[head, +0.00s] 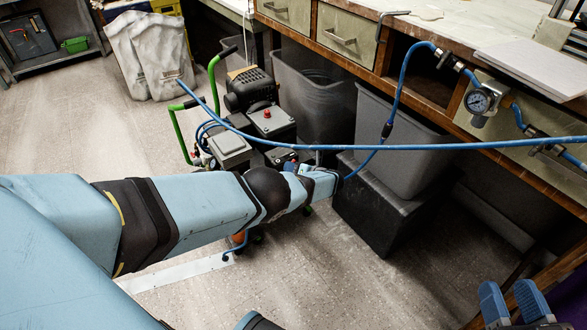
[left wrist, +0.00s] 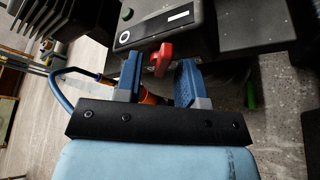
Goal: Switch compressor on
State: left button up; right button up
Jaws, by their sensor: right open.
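The compressor (head: 268,122) stands on the floor by the bench, with black and grey housings and green handles. In the left wrist view a red switch (left wrist: 162,58) sticks out from its dark control box (left wrist: 165,30). My left gripper (head: 325,180) is reached out at the compressor's near right side, and my arm hides part of the machine. In the left wrist view my left gripper (left wrist: 160,82) is open, its two blue fingers on either side of the red switch, with gaps showing; contact is not clear. My right gripper (head: 512,298) is open and empty at the bottom right.
Grey bins (head: 395,150) stand close right of the compressor. The floor at left is clear.

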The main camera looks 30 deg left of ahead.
pick_arm(q)
jog(key=p+v, duration=0.4)
jog(key=v, duration=0.9)
jog(key=shift+d, duration=0.4)
pick_arm(e)
jog(key=s+m+g, duration=0.1)
jog(key=s+a+m, duration=0.1)
jog(key=shift+f+m+g, duration=0.3)
jog(key=shift+f+g, duration=0.05)
jog(key=shift+g, duration=0.05)
jog(key=shift+s+r, duration=0.1)
jog(key=shift+r, duration=0.15)
pick_arm(q)
jog(key=shift+s, duration=0.1)
